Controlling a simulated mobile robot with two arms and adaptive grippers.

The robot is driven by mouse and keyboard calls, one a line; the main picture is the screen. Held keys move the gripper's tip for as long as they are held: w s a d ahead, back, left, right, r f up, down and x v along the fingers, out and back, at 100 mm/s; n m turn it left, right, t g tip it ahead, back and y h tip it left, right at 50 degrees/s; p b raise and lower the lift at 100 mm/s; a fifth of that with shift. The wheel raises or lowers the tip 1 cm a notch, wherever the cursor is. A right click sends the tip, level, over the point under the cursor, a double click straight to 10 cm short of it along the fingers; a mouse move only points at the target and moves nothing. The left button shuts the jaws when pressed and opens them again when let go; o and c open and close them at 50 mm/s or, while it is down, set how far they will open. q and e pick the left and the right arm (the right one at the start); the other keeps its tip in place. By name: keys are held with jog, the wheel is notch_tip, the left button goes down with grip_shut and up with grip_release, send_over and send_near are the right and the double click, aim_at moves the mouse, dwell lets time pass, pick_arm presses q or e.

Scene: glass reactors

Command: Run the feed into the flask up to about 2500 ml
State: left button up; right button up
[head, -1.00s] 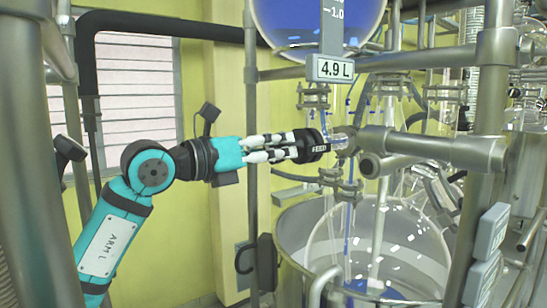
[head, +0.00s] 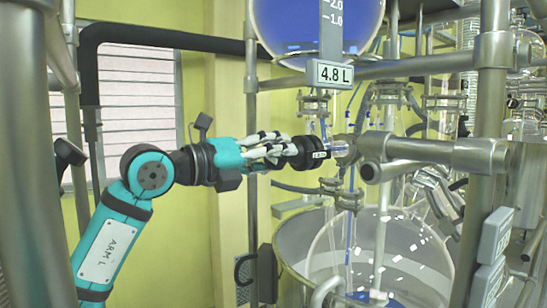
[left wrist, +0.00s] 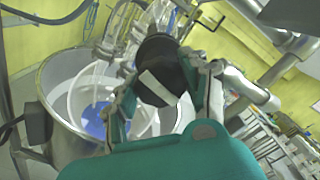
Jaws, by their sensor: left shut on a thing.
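My left gripper (head: 287,151) is shut on the black feed knob (head: 305,154) of the valve between vessel and flask. The wrist view shows the fingers (left wrist: 168,72) on both sides of this knob (left wrist: 158,62). The glass feed vessel (head: 300,25) above holds blue liquid. Its display (head: 333,74) reads 4.8 L. The large round glass flask (head: 415,250) sits below in a metal bath. A blue streak (head: 349,238) runs down inside it. Some blue shows low in the flask in the wrist view (left wrist: 95,120); its level cannot be read. My right gripper is not in view.
Metal posts and a clamp bar (head: 440,151) stand close right of the knob. The open steel bath (head: 287,250) surrounds the flask. More glassware stands behind on the right. Free room lies left of the valve, before the window (head: 135,110).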

pick_arm(q)
jog(key=o, duration=1.2)
jog(key=shift+a, duration=0.1)
jog(key=v, duration=1.2)
